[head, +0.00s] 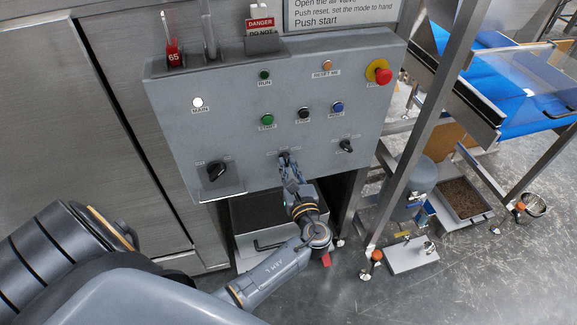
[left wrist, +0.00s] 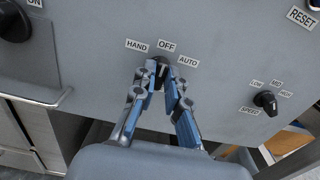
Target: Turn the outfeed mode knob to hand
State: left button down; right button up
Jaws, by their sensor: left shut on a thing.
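The outfeed mode knob (left wrist: 161,66) is a small black knob on the lower middle of the grey control panel (head: 230,115). In the left wrist view the labels HAND, OFF and AUTO sit around it, left to right. Its pale pointer mark seems to point up toward OFF. My left gripper (left wrist: 164,78) is shut on the knob, with one finger on each side. In the head view the same gripper (head: 284,162) reaches up to the panel's lower edge, and its fingers mostly hide the knob. My right gripper is not in view.
A speed knob (left wrist: 265,100) is to the right and a large black switch (head: 216,171) to the left, above a small ledge. Push buttons, including a green start button (head: 267,119), and a red emergency stop (head: 383,75) are higher up. A steel post (head: 425,120) stands at right.

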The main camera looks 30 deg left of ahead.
pick_arm(q)
jog(key=shift+s+a+f+n+b, duration=0.1)
jog(key=shift+n+b, duration=1.75)
jog(key=shift+n, duration=0.65)
jog(key=shift+s+f+n+b, duration=0.1)
jog(key=shift+n+b, duration=1.7)
jog(key=shift+n, duration=0.7)
jog(key=c, duration=1.4)
grip_release()
jog(key=shift+r, duration=0.1)
jog(key=shift+o, duration=0.2)
